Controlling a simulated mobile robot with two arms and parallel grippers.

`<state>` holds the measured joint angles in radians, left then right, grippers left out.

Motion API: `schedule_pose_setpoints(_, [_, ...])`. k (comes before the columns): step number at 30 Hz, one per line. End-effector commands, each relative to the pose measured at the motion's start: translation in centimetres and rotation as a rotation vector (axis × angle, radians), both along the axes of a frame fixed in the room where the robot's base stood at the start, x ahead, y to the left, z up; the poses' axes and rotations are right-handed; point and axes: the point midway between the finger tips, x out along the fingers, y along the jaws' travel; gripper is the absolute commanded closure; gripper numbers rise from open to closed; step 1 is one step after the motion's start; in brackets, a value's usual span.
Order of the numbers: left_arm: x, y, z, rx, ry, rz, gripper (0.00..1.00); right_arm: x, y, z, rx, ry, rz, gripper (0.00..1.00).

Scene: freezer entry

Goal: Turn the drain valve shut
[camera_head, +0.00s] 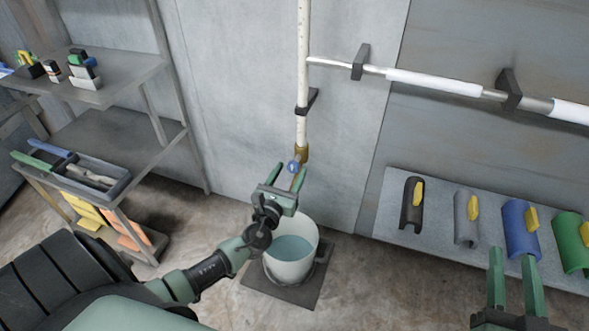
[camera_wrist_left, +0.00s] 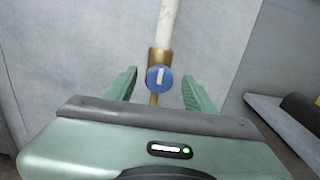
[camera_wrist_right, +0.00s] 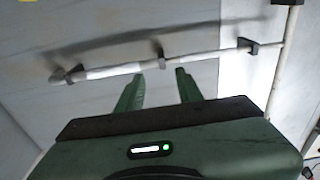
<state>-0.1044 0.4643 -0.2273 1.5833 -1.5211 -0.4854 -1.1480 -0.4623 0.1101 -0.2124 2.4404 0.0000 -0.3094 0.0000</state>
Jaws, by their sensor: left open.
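The drain valve is a round blue knob (camera_head: 293,167) on a brass fitting at the bottom of a white vertical pipe (camera_head: 302,60). In the left wrist view the knob (camera_wrist_left: 159,79) has a pale bar standing nearly upright. My left gripper (camera_head: 290,170) is open, with its fingers apart on either side of the knob; whether they touch it cannot be told. My right gripper (camera_head: 511,257) has its fingers apart and empty, in front of the shelf at lower right, away from the valve.
A white bucket of water (camera_head: 288,274) stands on a dark mat (camera_head: 258,287) below the valve. A horizontal pipe (camera_head: 435,83) runs right along the wall. A grey ledge (camera_head: 440,242) holds several coloured half-sleeves. Shelving (camera_head: 115,80) with small items stands at left.

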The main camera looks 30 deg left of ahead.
Motion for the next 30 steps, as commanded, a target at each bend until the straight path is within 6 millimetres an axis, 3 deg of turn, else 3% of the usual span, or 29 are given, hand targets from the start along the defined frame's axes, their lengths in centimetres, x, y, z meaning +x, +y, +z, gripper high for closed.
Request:
schedule_pose_setpoints(6, [2.5,0.6,-0.1,-0.001,0.0,0.001,0.46,-0.2,0.2,1.8,0.027,-0.099,0.005,0.64])
schedule_pose_setpoints(16, [2.9,0.7,-0.1,-0.002,0.001,0.001,0.46,-0.2,0.3,2.3,0.032,-0.122,0.006,0.64])
schedule_pose_setpoints(17, [2.9,0.7,-0.1,-0.002,0.001,0.001,0.52,-0.2,0.3,2.3,0.032,-0.122,0.006,0.64])
schedule_pose_setpoints(22, [2.9,0.7,-0.1,-0.002,0.001,0.001,0.99,-0.2,0.3,2.3,0.032,-0.121,0.006,0.64])
schedule_pose_setpoints(30, [2.9,0.7,-0.2,-0.022,-0.003,0.001,1.0,-0.3,0.2,2.5,0.037,-0.138,0.007,0.64])
